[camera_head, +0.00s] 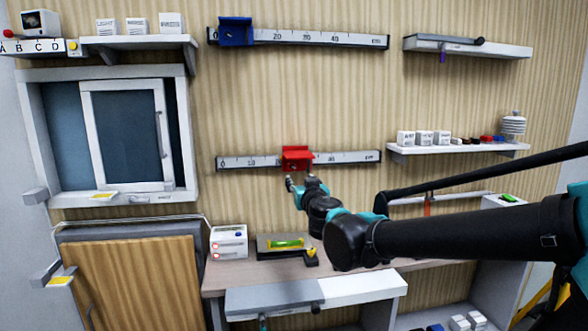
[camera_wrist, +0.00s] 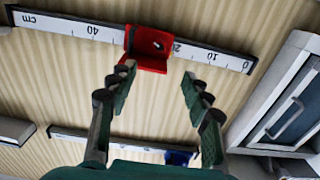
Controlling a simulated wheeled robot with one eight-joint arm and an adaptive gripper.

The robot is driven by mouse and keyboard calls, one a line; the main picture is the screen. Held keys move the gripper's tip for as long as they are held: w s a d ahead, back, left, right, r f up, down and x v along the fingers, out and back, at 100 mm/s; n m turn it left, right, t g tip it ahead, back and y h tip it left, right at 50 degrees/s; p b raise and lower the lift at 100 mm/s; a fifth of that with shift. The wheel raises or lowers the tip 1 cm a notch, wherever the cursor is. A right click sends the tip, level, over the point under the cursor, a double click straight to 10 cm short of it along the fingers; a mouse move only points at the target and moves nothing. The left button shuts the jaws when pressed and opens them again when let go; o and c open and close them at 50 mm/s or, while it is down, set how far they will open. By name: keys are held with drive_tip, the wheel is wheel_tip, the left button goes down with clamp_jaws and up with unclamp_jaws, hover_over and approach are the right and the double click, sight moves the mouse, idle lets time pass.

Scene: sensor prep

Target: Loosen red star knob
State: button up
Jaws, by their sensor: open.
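A red carriage (camera_head: 297,157) sits on the lower ruler rail (camera_head: 245,162) on the wall, near the middle of its scale. It also shows in the wrist view (camera_wrist: 150,62), where the rail appears upside down. I cannot make out a separate star-shaped knob; a small dark and light spot shows on the carriage's face. My gripper (camera_head: 297,184) is just below the carriage in the head view. In the wrist view my gripper (camera_wrist: 158,74) has its fingers spread and empty. The left fingertip overlaps the carriage's lower edge in the picture; I cannot tell whether they touch.
A blue carriage (camera_head: 235,31) sits on the upper ruler rail (camera_head: 355,40). Below is a desk with a level (camera_head: 286,243) and a white box (camera_head: 228,241). A sliding window (camera_head: 125,130) is at left. A shelf (camera_head: 450,147) with small blocks is at right.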

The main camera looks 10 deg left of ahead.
sight(292, 167)
drive_tip(key=x, duration=1.5)
drive_tip(key=shift+f, duration=0.1)
clamp_jaws()
